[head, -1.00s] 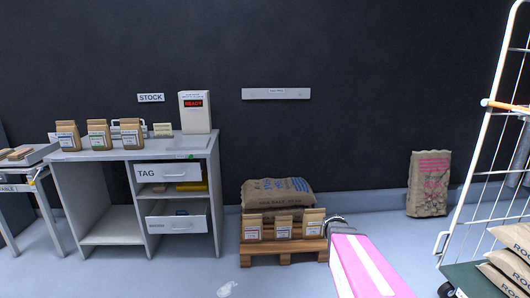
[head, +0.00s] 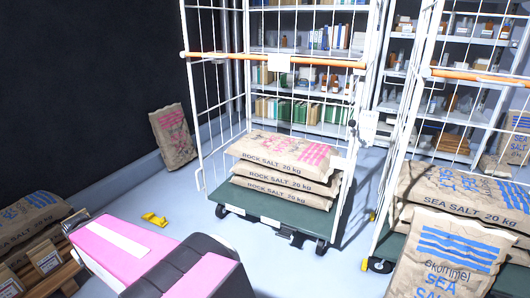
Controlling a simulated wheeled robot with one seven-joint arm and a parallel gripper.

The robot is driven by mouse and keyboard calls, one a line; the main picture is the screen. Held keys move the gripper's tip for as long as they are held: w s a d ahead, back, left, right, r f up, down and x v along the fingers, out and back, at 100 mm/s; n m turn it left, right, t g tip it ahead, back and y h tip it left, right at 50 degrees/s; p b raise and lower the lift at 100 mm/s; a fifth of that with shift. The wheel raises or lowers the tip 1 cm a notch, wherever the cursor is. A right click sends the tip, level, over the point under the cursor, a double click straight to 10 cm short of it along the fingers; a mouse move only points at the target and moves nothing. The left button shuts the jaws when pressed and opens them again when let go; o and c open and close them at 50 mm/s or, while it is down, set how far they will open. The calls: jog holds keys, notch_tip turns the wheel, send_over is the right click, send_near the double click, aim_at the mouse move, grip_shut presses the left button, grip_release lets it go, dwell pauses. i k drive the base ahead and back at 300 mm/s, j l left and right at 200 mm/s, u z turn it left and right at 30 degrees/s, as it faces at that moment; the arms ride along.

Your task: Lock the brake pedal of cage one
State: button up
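Two white wire roll cages are in the head view. The nearer-left cage (head: 275,212) has a green deck stacked with several rock salt sacks (head: 280,165). Its orange bar carries a small white plate (head: 278,63), too small to read. A dark pedal-like part (head: 290,236) sticks out under the front edge of its deck, between the castors; I cannot tell its position. The right cage (head: 430,73) holds sea salt sacks, with a yellow part (head: 365,265) by its castor. I cannot tell which is cage one. My pink arm shows, but my gripper does not.
A yellow object (head: 154,219) lies on the floor left of the rock salt cage. A sack (head: 173,137) leans on the dark wall. A sea salt sack (head: 447,255) stands in front of the right cage. Floor before the rock salt cage is clear.

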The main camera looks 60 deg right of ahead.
aim_at(286, 232)
jog(key=z, duration=2.65)
jog(key=i+j+z, duration=0.15)
jog(key=i+j, duration=0.15)
